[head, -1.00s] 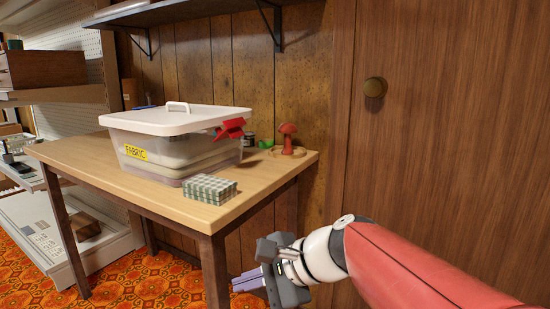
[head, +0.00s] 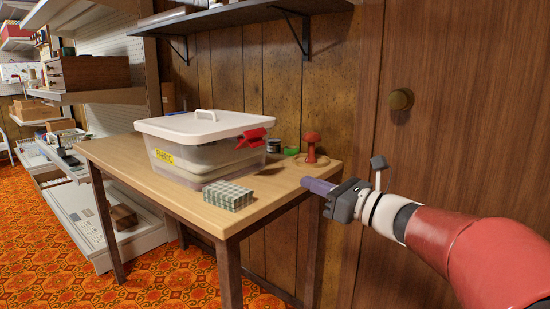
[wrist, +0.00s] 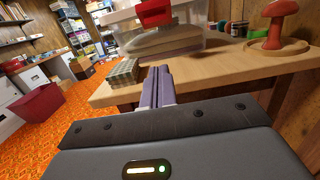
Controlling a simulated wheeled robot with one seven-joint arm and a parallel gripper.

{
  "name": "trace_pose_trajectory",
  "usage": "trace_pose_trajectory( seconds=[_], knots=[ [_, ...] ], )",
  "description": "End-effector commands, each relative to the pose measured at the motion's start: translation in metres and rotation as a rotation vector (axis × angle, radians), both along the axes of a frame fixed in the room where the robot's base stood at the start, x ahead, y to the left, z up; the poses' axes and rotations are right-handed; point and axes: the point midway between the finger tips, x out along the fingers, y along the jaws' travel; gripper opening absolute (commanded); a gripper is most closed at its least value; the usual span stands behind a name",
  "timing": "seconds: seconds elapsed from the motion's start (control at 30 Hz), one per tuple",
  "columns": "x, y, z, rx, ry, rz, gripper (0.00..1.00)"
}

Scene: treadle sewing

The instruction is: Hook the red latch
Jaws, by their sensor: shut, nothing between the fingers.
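The red latch (head: 251,137) sticks out from the right end of the clear fabric box (head: 201,163), just below its white lid (head: 205,126). The latch looks raised and tilted outward, not flat against the wall. In the wrist view the latch (wrist: 154,12) shows at the top, ahead of my fingers. My gripper (head: 306,183) is at the table's right front edge, to the right of and nearer than the box. Its purple fingers point left toward the box, shut and empty. They also show in the wrist view (wrist: 158,78), apart from the latch.
The wooden table (head: 270,192) carries the box. A green checked block (head: 228,196) lies in front of it. A red mushroom-shaped thing (head: 311,147) on a round wooden base, a dark jar (head: 273,145) and a green item stand at the right rear. A shelf (head: 220,17) hangs above.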

Motion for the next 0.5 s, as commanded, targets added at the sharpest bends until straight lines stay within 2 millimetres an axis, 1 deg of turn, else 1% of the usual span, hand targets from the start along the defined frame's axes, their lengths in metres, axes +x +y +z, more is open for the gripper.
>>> trace_pose_trajectory(
  seconds=[0.17, 0.27, 0.5],
  knots=[
    [0.009, 0.013, 0.001, -0.001, -0.001, 0.005, 0.0],
    [0.02, 0.027, 0.003, -0.001, 0.0, 0.005, 0.0],
    [0.053, 0.068, 0.008, 0.0, 0.0, 0.005, 0.0]
  ],
)
